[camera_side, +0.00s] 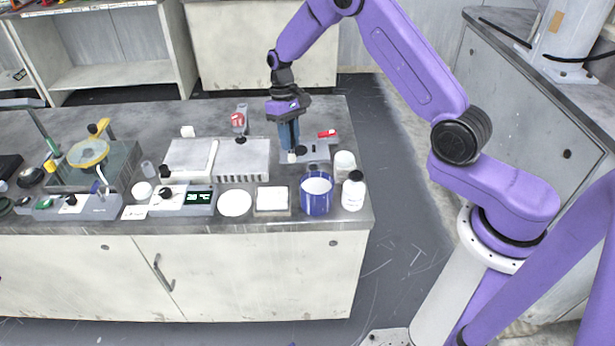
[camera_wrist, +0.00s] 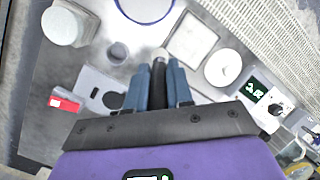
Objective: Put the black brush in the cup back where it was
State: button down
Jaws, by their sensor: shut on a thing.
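My gripper (camera_side: 290,145) points down over the grey plate with holes (camera_side: 318,152). Its blue fingers (camera_wrist: 158,88) are shut on the black brush (camera_wrist: 158,92), a dark shaft with a paler end, seen between them in the wrist view. In the side view the fingers hide most of the brush. The blue cup with a white inside (camera_side: 316,195) stands in front of the plate, near the table's front edge. Its rim shows at the top of the wrist view (camera_wrist: 147,20). The brush is outside the cup. I cannot tell whether it touches the plate.
A red-ended item (camera_side: 327,133) lies on the plate. A white jar (camera_side: 344,162) and a white bottle (camera_side: 354,190) stand right of the cup.

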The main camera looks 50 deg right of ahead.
jog(key=s+d+r+m+t, duration=0.1)
jog(key=s+d, duration=0.1)
jog(key=s, duration=0.3)
jog(key=s+d+r+m+t+h, duration=0.1)
jog(key=s, duration=0.4)
jog(key=s+d+m, duration=0.2)
jog(key=s, duration=0.4)
jog(key=shift+d+r+t+h, duration=0.3)
jog(key=shift+r+t, duration=0.1)
jog(key=shift+w+d+f, duration=0.25)
jog(key=shift+w+f, duration=1.9)
jog(key=shift+w, duration=0.15)
jog(key=shift+w+d+f, duration=0.25)
jog(key=shift+w+f, duration=1.95)
jog(key=shift+w, duration=0.05)
jog(key=shift+w+d+f, duration=0.25)
jog(key=shift+w+f, duration=1.9)
jog(key=shift+w, duration=0.15)
jog(key=shift+f, duration=0.15)
jog(key=c, duration=1)
grip_release()
